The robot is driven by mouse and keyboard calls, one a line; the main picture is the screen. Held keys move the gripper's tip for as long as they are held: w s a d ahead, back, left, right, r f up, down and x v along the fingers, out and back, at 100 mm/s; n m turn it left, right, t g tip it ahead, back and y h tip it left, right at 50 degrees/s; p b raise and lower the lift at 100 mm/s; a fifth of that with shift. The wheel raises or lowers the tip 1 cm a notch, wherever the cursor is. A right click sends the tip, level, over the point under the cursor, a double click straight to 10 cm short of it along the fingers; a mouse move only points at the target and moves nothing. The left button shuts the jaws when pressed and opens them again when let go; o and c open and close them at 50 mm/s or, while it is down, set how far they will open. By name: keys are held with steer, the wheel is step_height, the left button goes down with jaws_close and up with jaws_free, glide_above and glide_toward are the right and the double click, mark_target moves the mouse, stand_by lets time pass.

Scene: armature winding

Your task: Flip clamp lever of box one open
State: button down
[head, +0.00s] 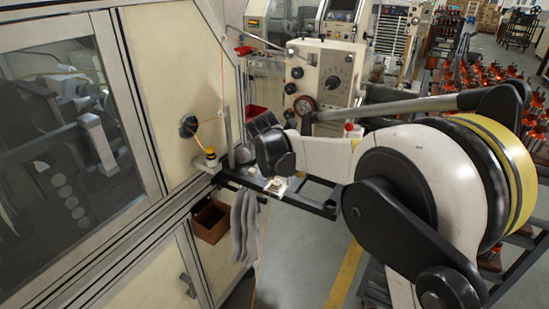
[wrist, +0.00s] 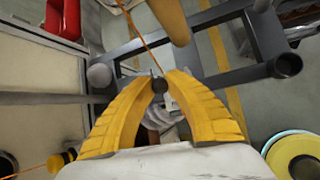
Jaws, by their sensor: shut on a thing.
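My gripper (wrist: 160,80) shows in the wrist view with two yellow ribbed fingers closed in around a small dark round knob (wrist: 159,86). A thin dark stem shows at the knob. It may be the end of the clamp lever, but the fingers hide the rest and I cannot tell which way the lever lies. In the head view, the dark wrist end of my arm is beside the dark rail by the cream cabinet, and the fingertips are hidden. I cannot make out box one for sure in either view.
An orange wire (wrist: 150,45) passes close by the fingers. A dark rail frame (wrist: 215,85) lies beyond them.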

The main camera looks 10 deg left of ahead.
steer(key=shift+w+d+r+g+y+p, duration=0.15)
steer(key=shift+w+r+g+y+p, duration=0.1)
steer(key=shift+w+g+p, duration=0.35)
steer(key=shift+w+d+r+g+y+p, duration=0.15)
steer(key=shift+w+g+y+p, duration=0.1)
steer(key=shift+w+g+p, duration=0.4)
steer(key=shift+s, duration=0.2)
steer(key=c, duration=1.3)
jaws_free()
steer(key=v, duration=1.2)
steer(key=shift+w, duration=0.1)
steer(key=shift+c, duration=0.5)
